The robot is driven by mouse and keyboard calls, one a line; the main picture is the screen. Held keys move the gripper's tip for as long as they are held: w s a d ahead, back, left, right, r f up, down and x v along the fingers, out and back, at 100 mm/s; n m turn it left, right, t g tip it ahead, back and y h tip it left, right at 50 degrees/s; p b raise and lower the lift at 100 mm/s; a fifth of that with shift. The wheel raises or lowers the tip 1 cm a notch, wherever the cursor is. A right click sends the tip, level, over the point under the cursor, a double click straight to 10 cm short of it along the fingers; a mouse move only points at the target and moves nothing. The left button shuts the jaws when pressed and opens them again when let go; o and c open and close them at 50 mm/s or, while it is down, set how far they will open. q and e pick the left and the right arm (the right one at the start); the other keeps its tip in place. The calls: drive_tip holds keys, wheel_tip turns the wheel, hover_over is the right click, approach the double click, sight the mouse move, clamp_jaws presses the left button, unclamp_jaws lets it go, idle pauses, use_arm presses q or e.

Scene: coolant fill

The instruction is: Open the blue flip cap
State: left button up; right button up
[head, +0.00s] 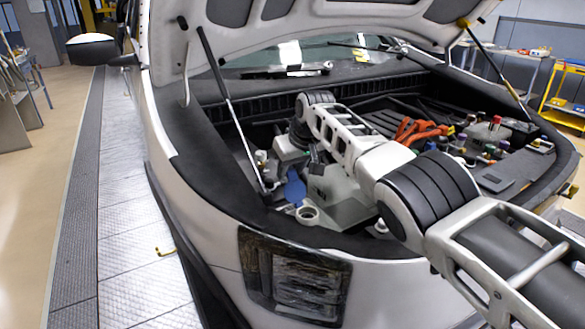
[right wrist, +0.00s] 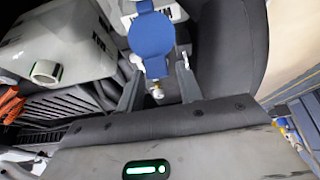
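The blue flip cap (head: 294,190) is at the front left of the engine bay, beside a pale round opening (head: 307,213). In the right wrist view the blue cap (right wrist: 151,35) is a round disc with narrow tabs. One tab points in between the fingers of my right gripper (right wrist: 159,72). The fingers are apart and I see no contact with the cap. I cannot tell if the cap is down or raised. In the head view my right gripper (head: 284,168) hangs down just behind the cap, its fingers hard to make out. My left gripper is out of view.
A pale tank (head: 345,207) stands right of the cap. A thin hood strut (head: 229,108) rises left of the gripper, under the raised hood (head: 330,14). Orange cables (head: 420,131) lie deeper right. The car's dark front rim (head: 290,231) borders the bay.

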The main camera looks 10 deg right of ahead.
drive_tip(key=shift+o, duration=0.3)
drive_tip(key=shift+p+v, duration=0.9)
drive_tip(key=shift+v, duration=0.2)
drive_tip(key=b+v, duration=0.1)
drive_tip(key=v, duration=1.2)
drive_tip(key=shift+r, duration=0.35)
drive_tip(key=shift+s, duration=0.1)
